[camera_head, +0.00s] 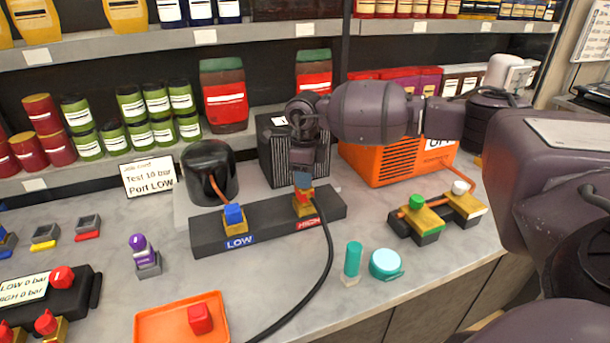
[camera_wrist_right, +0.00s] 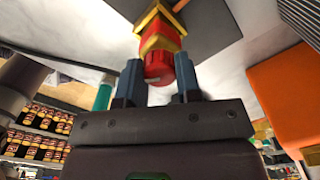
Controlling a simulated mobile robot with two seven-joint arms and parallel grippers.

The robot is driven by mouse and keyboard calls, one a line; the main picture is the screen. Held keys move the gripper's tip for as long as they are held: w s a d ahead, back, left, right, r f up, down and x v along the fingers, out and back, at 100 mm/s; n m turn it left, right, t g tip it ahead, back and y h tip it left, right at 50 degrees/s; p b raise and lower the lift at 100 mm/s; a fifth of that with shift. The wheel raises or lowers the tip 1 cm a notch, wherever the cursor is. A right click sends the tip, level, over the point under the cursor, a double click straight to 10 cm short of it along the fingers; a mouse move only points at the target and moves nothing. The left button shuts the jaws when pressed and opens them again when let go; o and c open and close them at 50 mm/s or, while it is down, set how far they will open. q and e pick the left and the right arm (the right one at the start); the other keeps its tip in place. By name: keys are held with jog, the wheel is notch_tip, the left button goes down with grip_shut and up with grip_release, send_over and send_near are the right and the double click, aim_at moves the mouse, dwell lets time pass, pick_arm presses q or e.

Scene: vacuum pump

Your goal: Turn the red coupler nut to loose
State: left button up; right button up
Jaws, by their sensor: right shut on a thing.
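The red coupler nut (camera_wrist_right: 160,65) sits on a yellow brass fitting at the port labelled HIGH (camera_head: 309,224). That port is on the right end of a dark manifold block (camera_head: 270,223). My right gripper (camera_head: 303,182) reaches down over this port from above. In the right wrist view its two blue fingers (camera_wrist_right: 158,82) stand on either side of the red nut, and it is shut on the nut. In the head view the gripper covers most of the nut. My left gripper is not in view.
A blue-capped fitting (camera_head: 233,214) stands at the LOW port. A black hose (camera_head: 325,262) runs from the HIGH side toward the front. An orange tray (camera_head: 150,328) holds a red cap (camera_head: 200,318). Teal items (camera_head: 385,263) and an orange machine (camera_head: 390,165) are to the right.

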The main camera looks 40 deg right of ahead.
jog(key=n, duration=0.2)
jog(key=shift+n+b, duration=0.3)
jog(key=shift+n, duration=1.2)
jog(key=shift+n+b, duration=0.55)
jog(key=shift+n, duration=0.95)
jog(key=o, duration=0.9)
jog(key=shift+o, duration=0.2)
notch_tip(320, 180, up, 11)
